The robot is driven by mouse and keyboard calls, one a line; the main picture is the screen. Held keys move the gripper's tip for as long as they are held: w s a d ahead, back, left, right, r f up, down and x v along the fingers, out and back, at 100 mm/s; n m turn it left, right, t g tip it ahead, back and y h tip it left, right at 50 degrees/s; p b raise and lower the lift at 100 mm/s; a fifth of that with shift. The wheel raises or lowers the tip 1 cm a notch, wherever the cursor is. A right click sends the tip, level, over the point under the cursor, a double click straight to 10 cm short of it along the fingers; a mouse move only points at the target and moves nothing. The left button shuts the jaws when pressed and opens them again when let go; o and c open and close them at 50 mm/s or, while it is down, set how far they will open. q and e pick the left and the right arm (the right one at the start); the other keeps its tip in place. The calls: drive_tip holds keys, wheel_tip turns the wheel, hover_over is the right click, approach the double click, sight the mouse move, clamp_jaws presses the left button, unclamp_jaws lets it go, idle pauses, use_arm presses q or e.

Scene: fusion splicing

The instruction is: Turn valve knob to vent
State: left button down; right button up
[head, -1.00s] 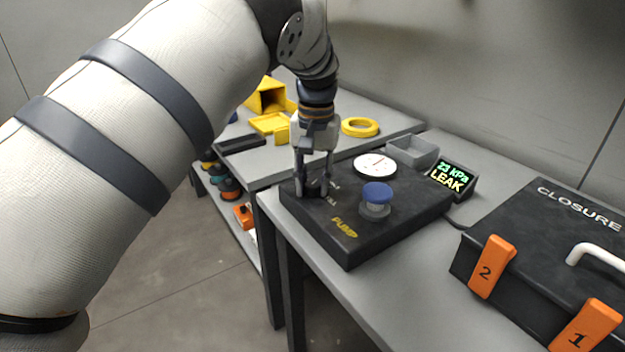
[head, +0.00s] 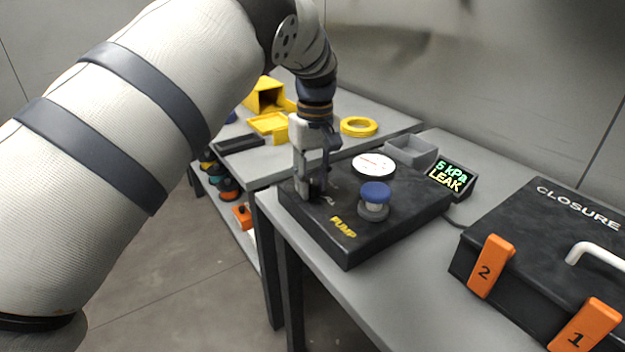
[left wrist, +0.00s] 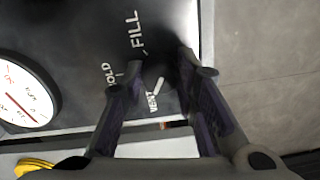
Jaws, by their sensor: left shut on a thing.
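The black pump box (head: 350,250) stands on the grey bench. Its dark valve knob (head: 315,192) is at the box's far left corner, mostly hidden by my left gripper (head: 318,186). That gripper points down and is shut on the knob. In the left wrist view the fingers (left wrist: 158,68) straddle the dark knob area, with the labels FILL, HOLD and VENT around it. A thick white mark (left wrist: 159,86) lies close to the VENT label (left wrist: 153,102). The display (head: 452,178) reads about 5 kPa and LEAK. My right gripper is not in view.
A blue-topped knob (head: 375,196) and a white dial gauge (head: 374,165) sit on the box beside my gripper. A grey tray (head: 411,151) is behind. The black CLOSURE case (head: 545,235) stands right. Yellow parts (head: 268,122) lie on the far bench.

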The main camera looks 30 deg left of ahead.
sight(314, 183)
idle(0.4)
use_arm(q)
drive_tip(key=c, duration=1.2)
unclamp_jaws()
drive_tip(key=shift+c, duration=0.2)
wheel_tip(314, 183, up, 12)
drive_tip(key=shift+w, duration=0.15)
drive_tip(key=shift+d+f, duration=0.1)
